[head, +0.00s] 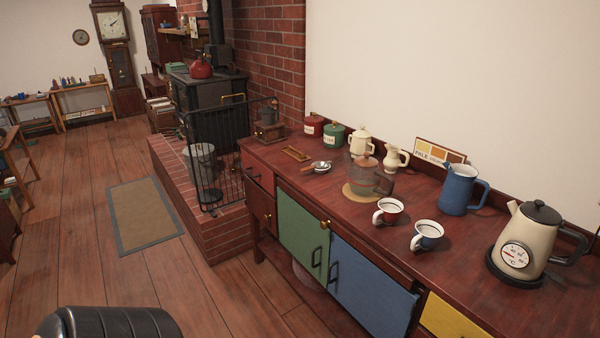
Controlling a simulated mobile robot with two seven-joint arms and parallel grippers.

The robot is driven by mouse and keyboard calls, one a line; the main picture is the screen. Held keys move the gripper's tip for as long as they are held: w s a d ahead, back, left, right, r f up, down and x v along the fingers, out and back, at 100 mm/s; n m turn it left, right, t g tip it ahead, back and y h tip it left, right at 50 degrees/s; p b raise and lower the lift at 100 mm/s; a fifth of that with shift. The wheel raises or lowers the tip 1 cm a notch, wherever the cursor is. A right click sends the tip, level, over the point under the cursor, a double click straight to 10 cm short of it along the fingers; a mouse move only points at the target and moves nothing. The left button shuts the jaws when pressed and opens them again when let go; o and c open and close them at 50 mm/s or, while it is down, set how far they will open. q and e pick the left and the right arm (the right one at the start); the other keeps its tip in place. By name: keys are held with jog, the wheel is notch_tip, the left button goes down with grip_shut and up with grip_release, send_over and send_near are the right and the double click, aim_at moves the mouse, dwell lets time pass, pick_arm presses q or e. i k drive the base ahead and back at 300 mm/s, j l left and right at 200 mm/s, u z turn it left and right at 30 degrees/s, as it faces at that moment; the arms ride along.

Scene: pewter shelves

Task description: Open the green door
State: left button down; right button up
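The green door (301,236) is on the front of the long dark red wooden sideboard (460,285). It looks shut, flush beside the blue door. Neither of my grippers shows in the head view.
The blue door (368,287) is right of the green one, with a yellow front (452,318) beyond. Mugs, a blue jug (460,190) and a kettle (530,240) stand on top. A brick hearth (215,238) is at left. Open floor (215,290) lies in front.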

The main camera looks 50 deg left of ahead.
aim_at(300, 231)
jog(key=u, duration=1.65)
